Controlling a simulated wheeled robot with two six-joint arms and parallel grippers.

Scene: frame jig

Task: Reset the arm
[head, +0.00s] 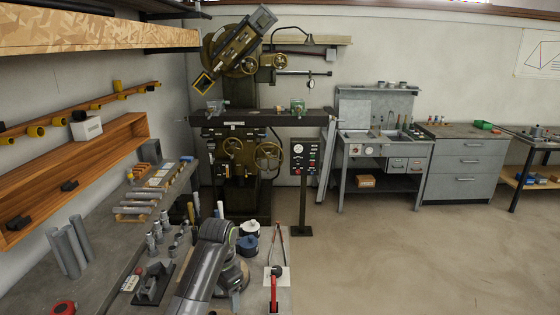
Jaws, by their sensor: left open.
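My left arm (203,262) rises from the bottom edge in the head view. It bends at a rounded grey joint near the workbench's front end, and its wrist folds back down toward the bottom edge. My left gripper (227,301) is low in the picture, open, and partly hidden by the arm. I see nothing between its fingers. It is over or near the bench; the exact height is hard to tell. My right arm and gripper are not in view.
The grey workbench (95,270) holds grey cylinders (68,251), metal fittings, blue and white round containers (247,246) and a red-handled tool (274,290). A milling machine (240,150) stands behind. Grey cabinets (465,165) line the back wall. The floor (400,260) at right is clear.

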